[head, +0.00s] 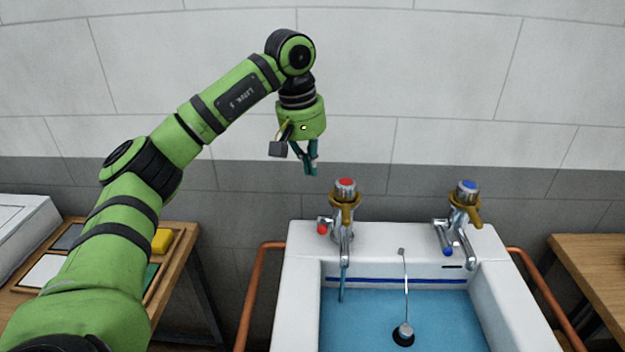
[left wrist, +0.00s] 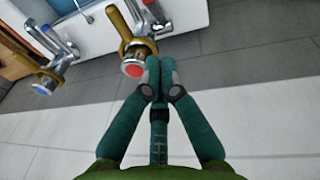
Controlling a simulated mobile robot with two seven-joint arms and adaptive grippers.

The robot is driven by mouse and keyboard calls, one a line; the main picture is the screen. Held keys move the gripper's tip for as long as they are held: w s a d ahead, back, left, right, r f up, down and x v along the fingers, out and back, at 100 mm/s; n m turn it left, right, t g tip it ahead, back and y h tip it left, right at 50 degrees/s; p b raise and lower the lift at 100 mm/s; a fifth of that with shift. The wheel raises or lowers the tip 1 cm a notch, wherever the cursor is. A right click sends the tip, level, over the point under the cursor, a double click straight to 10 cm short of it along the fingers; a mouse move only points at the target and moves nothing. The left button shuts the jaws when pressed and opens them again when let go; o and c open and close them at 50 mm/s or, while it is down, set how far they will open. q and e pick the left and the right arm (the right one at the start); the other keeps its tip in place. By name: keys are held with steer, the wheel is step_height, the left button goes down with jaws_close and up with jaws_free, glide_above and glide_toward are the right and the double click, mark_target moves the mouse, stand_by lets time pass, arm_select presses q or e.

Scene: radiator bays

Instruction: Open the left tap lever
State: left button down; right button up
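The left tap (head: 345,222), chrome with a red cap and a gold-coloured collar, stands on the back ledge of the white sink. A red-tipped lever (head: 322,229) sticks out low on its left side. A thin bluish stream runs from its spout to the basin. My left gripper (head: 312,171) hangs pointing down, just above and left of the red cap, apart from the tap in the head view. Its teal fingers are together with nothing between them. In the left wrist view, the left tap's red cap (left wrist: 133,70) lies beside the fingertips (left wrist: 159,66). My right gripper is out of view.
The right tap (head: 462,215), with a blue cap, stands further right on the ledge. A plug on a chain (head: 403,332) lies in the blue-watered basin. Copper rails (head: 252,290) flank the sink (head: 300,250). Wooden tables stand left and right; a tiled wall is behind.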

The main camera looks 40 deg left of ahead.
mark_target(325, 225)
arm_select(q)
steer(key=w+d+f+t+h+p, duration=0.1)
steer(key=w+d+f+h, duration=0.1)
steer(key=d, duration=0.5)
steer(key=w+d+f+t+h+p, duration=0.1)
steer(key=w+d+f+h, duration=0.15)
steer(key=d, duration=0.45)
steer(key=w+d+f+h+p, duration=0.1)
steer(key=d+f+h, duration=0.15)
steer(key=d, duration=0.35)
steer(key=d+r+n+t+h+p, duration=0.25)
steer(key=d+n+t+h, duration=0.5)
steer(key=d, duration=0.45)
steer(key=s+a+f+n+y+p, duration=0.2)
steer(key=s+a+f+n+y, duration=0.55)
steer(key=a+n+y, duration=0.55)
steer(key=s+a+f+n+y+p, duration=0.2)
steer(key=s+a+f+n+y, duration=0.65)
steer(key=n, duration=0.85)
steer(key=w+a+r+y+p, duration=0.2)
steer(key=w+a, duration=0.3)
steer(key=w, duration=0.4)
steer(key=shift+t+p, duration=0.45)
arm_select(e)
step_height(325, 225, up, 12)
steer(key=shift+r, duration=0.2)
